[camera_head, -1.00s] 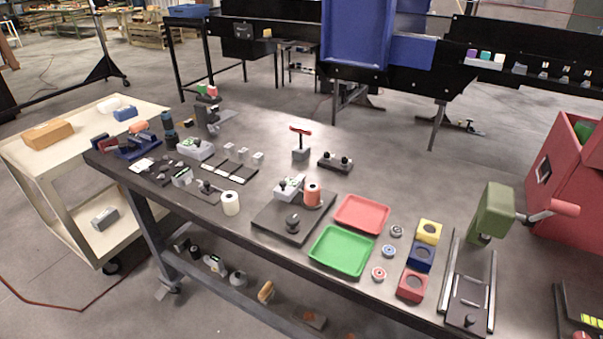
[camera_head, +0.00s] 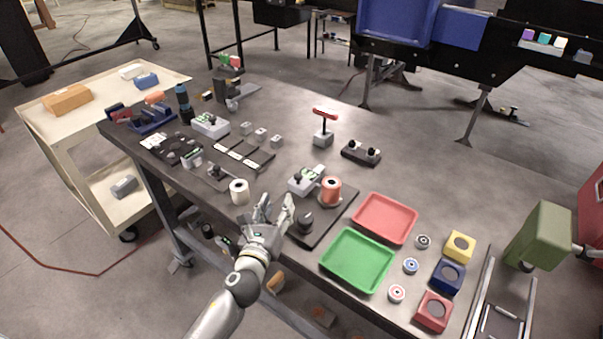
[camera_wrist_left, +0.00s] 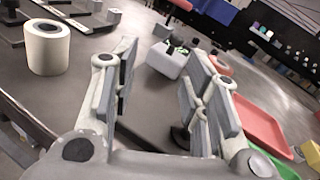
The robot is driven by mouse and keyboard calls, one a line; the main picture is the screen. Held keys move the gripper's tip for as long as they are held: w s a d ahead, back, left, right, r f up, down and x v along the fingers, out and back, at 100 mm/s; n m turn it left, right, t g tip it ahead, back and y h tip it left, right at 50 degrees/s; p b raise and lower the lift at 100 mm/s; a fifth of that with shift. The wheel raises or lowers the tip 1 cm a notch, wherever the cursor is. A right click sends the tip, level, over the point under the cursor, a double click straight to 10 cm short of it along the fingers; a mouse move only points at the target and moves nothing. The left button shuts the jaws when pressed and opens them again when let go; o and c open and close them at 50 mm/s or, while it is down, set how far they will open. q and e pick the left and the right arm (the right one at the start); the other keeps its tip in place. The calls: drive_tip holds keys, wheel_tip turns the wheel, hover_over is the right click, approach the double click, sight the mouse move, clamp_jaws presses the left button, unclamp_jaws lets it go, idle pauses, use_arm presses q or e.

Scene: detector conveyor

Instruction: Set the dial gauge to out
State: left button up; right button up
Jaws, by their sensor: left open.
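I cannot tell for certain which item is the dial gauge. A grey box with a green-and-black top (camera_head: 306,180) stands on a dark plate (camera_head: 335,218), beside an orange spool (camera_head: 330,190) and a dark round knob (camera_head: 305,222). My left gripper (camera_head: 276,203) is open and empty at the bench's front edge, left of the knob and in front of the box. In the left wrist view the grey box (camera_wrist_left: 167,61) shows beyond and between the open fingers (camera_wrist_left: 163,75). The knob is partly hidden behind the right finger there. My right gripper is out of view.
A white roll (camera_head: 239,192) stands close left of my gripper. A similar grey box (camera_head: 210,125) is farther left. A green tray (camera_head: 358,260) and a red tray (camera_head: 385,217) lie to the right. A red-handled tool (camera_head: 324,128) stands behind. The bench's back right is clear.

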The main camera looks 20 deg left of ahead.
sight(297, 179)
use_arm(q)
drive_tip(key=shift+w+d+r+m+h, duration=0.25)
drive_tip(key=shift+w+d+m+h, duration=0.15)
drive_tip(key=shift+m, duration=0.6)
drive_tip(key=shift+w+d+m, duration=0.4)
drive_tip(key=shift+w+m, duration=0.1)
drive_tip(key=shift+m, duration=0.1)
drive_tip(key=w, duration=1)
drive_tip(key=shift+w+d, duration=0.15)
drive_tip(key=shift+w, duration=0.05)
clamp_jaws()
